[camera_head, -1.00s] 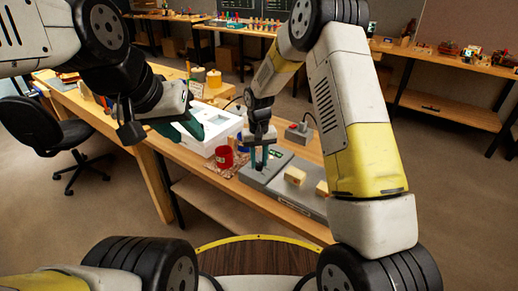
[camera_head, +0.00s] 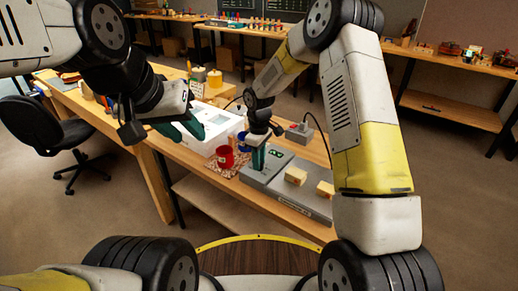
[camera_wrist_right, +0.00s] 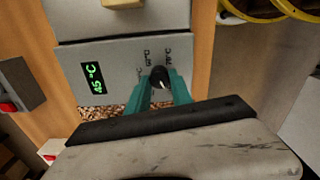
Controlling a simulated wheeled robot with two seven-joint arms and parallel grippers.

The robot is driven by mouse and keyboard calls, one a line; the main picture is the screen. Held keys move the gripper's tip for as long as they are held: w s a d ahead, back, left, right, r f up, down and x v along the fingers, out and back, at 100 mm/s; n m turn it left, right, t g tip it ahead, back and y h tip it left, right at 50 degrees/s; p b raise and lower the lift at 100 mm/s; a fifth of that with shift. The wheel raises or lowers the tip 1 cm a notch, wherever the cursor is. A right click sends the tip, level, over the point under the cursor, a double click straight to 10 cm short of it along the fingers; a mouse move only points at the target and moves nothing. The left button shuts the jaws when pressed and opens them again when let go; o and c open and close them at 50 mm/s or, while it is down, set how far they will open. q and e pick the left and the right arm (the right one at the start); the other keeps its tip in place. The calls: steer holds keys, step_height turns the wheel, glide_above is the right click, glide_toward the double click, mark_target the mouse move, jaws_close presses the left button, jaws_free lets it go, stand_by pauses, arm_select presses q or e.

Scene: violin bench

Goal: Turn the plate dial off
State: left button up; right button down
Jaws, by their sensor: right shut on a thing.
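The plate (camera_head: 305,202) is a flat grey slab on the bench, with a grey control box (camera_wrist_right: 120,62) at one end. A green display (camera_wrist_right: 93,78) on the box reads about 45 °C. The black dial (camera_wrist_right: 159,76) with a white pointer mark sits between the teal fingertips of my right gripper (camera_wrist_right: 160,85), which is shut on it. Small printed labels surround the dial. In the head view my right gripper (camera_head: 258,158) points down at the box and hides the dial. My left gripper (camera_head: 196,130) hangs to the left, away from the plate; its jaw opening is unclear.
Pale yellow blocks (camera_head: 296,176) lie on the plate. A red mug (camera_head: 225,157) stands left of the control box on a speckled mat. A white case (camera_head: 212,112) is behind it. A small grey box (camera_head: 298,134) with a cable stands behind the plate.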

steer(key=shift+n, duration=0.5)
stand_by(0.3)
steer(key=c, duration=1.1)
jaws_free()
steer(key=shift+c, duration=0.2)
step_height(320, 180, up, 8)
steer(key=shift+f, duration=0.15)
